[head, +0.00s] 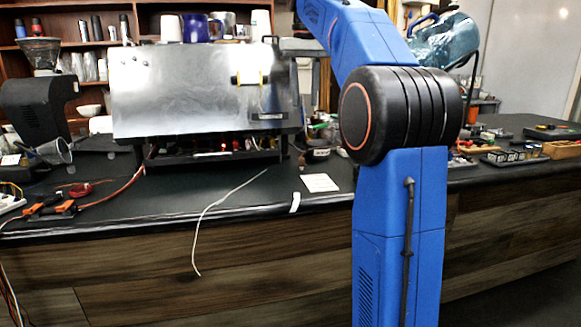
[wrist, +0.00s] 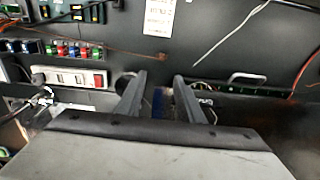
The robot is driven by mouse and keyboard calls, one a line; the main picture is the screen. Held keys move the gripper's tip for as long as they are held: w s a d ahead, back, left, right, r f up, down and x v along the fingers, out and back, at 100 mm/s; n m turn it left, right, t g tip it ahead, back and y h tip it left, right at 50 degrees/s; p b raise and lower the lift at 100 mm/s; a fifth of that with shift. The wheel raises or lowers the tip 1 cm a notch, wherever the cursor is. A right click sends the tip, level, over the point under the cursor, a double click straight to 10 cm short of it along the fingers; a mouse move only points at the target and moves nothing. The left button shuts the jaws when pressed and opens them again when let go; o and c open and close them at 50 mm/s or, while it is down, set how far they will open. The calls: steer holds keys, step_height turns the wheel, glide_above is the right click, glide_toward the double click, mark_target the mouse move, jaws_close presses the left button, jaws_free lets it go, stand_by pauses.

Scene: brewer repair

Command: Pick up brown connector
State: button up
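A small brown piece, which looks like the brown connector (wrist: 163,57), lies on the dark counter in the wrist view. It sits at the end of a thin orange-brown wire. My gripper (wrist: 160,78) shows in the wrist view with its two dark fingers apart and nothing seen held between them. In the picture, the fingertips are just below the brown piece; they do not appear to touch it. A grey panel with a black edge hides the finger bases. In the head view my blue arm blocks part of the counter, and I cannot make out the gripper or the connector.
A power strip (wrist: 75,78) with a red switch and coloured terminal blocks (wrist: 70,50) lie left of the fingers. A white cable (head: 215,207) hangs over the counter edge near a white card (head: 320,183). The brewer (head: 190,90) stands at the back.

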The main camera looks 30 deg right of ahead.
glide_above(302, 163)
steer(key=f, duration=1.1)
steer(key=shift+w+d+f, duration=0.25)
steer(key=shift+d+f, duration=0.05)
steer(key=shift+d, duration=0.05)
steer(key=shift+w+a+f, duration=0.1)
steer(key=shift+f, duration=1.25)
steer(key=shift+a+f, duration=0.1)
steer(key=shift+f, duration=1.2)
jaws_close()
